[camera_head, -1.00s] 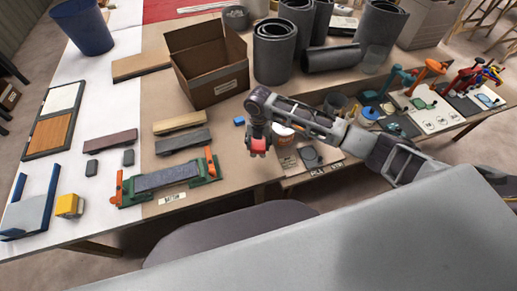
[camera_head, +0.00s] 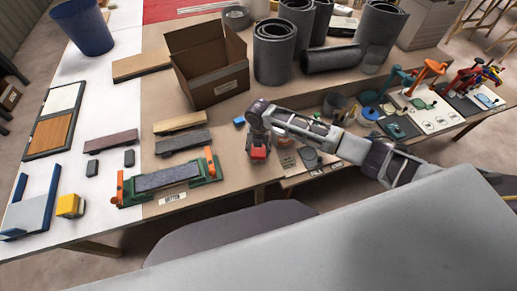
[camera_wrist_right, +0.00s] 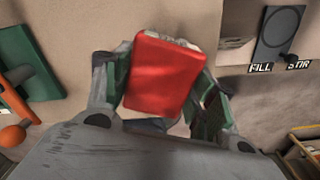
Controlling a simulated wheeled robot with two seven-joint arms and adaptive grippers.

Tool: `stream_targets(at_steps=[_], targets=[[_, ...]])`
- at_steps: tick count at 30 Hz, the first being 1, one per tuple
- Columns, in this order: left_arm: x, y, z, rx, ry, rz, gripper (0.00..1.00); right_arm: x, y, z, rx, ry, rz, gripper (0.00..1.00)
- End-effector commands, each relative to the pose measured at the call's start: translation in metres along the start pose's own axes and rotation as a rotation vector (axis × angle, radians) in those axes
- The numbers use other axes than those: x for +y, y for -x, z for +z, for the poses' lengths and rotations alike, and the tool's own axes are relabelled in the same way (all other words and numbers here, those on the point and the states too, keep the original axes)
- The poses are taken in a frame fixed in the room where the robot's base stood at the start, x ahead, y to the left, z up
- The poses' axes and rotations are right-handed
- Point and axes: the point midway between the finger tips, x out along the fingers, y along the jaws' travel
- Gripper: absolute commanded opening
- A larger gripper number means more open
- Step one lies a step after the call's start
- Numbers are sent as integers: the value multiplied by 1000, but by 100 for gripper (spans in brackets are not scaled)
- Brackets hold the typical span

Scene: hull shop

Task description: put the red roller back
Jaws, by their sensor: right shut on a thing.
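My right gripper (camera_head: 258,150) is shut on a red block-shaped thing (camera_wrist_right: 163,75) with rounded corners, near the table's front edge. The wrist view shows it between the two fingers with their green pads. I cannot tell from its shape that it is a roller. In the head view only its small red face (camera_head: 258,154) shows under the gripper. A red tool (camera_head: 466,80) stands among several coloured-handled tools at the right end of the table. My left gripper is not in view.
A green and orange clamp fixture (camera_head: 168,181) stands left of the gripper, and an open cardboard box (camera_head: 210,75) stands behind. Dark rolls (camera_head: 275,55) stand at the back.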

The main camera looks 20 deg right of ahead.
Motion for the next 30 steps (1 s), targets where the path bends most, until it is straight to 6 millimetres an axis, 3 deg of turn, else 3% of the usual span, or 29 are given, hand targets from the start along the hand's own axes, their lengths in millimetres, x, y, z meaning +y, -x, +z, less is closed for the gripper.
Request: stream_targets(at_steps=[29,30], targets=[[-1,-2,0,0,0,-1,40,-1,-15,-1,1,0,-4,14],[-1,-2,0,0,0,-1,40,-2,-16,-1,2,0,-5,8]])
